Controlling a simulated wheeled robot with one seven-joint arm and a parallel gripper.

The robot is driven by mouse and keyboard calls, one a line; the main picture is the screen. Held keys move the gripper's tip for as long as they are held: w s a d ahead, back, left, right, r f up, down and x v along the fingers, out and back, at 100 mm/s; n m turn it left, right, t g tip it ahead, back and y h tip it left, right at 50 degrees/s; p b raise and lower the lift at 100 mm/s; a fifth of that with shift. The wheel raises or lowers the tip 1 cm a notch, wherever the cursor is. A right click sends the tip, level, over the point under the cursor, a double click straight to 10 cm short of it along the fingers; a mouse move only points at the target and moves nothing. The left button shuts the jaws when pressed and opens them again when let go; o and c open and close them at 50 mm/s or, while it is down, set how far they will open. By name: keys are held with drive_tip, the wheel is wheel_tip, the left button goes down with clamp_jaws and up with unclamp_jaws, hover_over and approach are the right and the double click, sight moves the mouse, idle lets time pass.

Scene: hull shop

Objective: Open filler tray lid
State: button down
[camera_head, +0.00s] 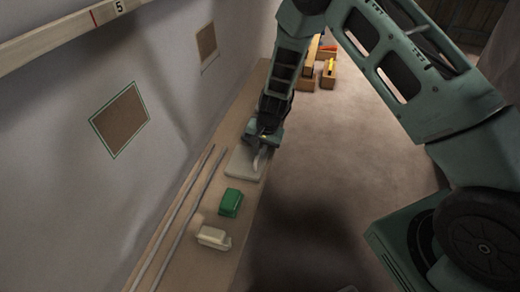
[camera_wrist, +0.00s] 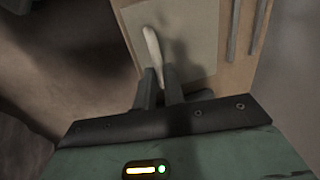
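The filler tray (camera_head: 240,166) is a flat, pale slab on the narrow wooden bench, and its flat top (camera_wrist: 197,40) fills the upper middle of the wrist view. A slim white handle-like piece (camera_wrist: 152,43) lies over its left part, and it also shows in the camera_head view (camera_head: 259,158). My gripper (camera_head: 262,146) is low over the tray's far right side. In the wrist view the two dark fingertips (camera_wrist: 160,75) stand on either side of the white piece's lower end. Whether they press on it is not clear. The lid looks flat on the tray.
A green block-like item (camera_head: 231,203) and a cream one (camera_head: 213,238) lie nearer on the bench. Two long rods (camera_head: 186,209) run along its wall side. Wooden boxes (camera_head: 327,80) stand at the far end. The floor right of the bench is clear.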

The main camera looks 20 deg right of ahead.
drive_tip(key=w+a, duration=0.2)
drive_tip(key=a, duration=0.1)
drive_tip(key=w+a, duration=0.2)
drive_tip(key=a, duration=0.1)
drive_tip(key=w+a, duration=0.3)
drive_tip(key=shift+a+p, duration=0.3)
drive_tip(key=c, duration=1.5)
unclamp_jaws()
drive_tip(key=shift+r, duration=0.1)
drive_tip(key=d+r, duration=0.1)
drive_tip(key=r, duration=0.4)
drive_tip(key=s+r, duration=0.1)
drive_tip(key=r, duration=0.5)
drive_tip(key=s+d+r, duration=0.1)
drive_tip(key=r, duration=0.5)
drive_tip(key=shift+d, duration=0.35)
